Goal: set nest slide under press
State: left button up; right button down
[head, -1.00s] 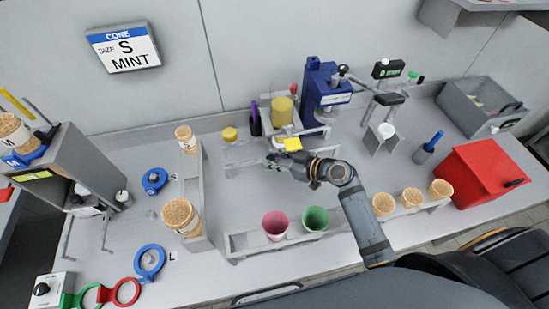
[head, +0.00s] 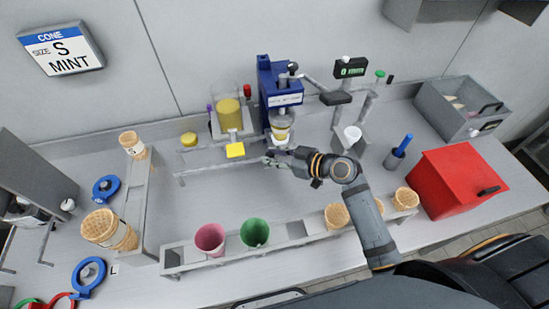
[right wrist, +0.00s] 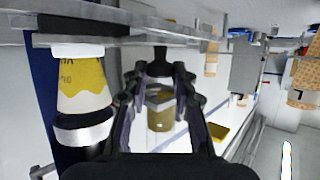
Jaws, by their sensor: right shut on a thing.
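The blue press (head: 271,84) stands at the back centre of the bench. In the right wrist view the cup (right wrist: 82,85) shows large at the left, above a black and white ring. My left gripper is not in view.
Pink (head: 210,239) and green (head: 254,232) cups stand in a front rack with cones. A red box (head: 455,185) is at the right.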

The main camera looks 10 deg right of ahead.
jog(key=shift+d, duration=0.25)
jog(key=c, duration=1.5)
grip_release()
jog(key=o, duration=0.4)
jog(key=shift+d, duration=0.25)
jog(key=shift+o, duration=0.2)
jog(key=v, duration=0.7)
jog(key=shift+s, duration=0.15)
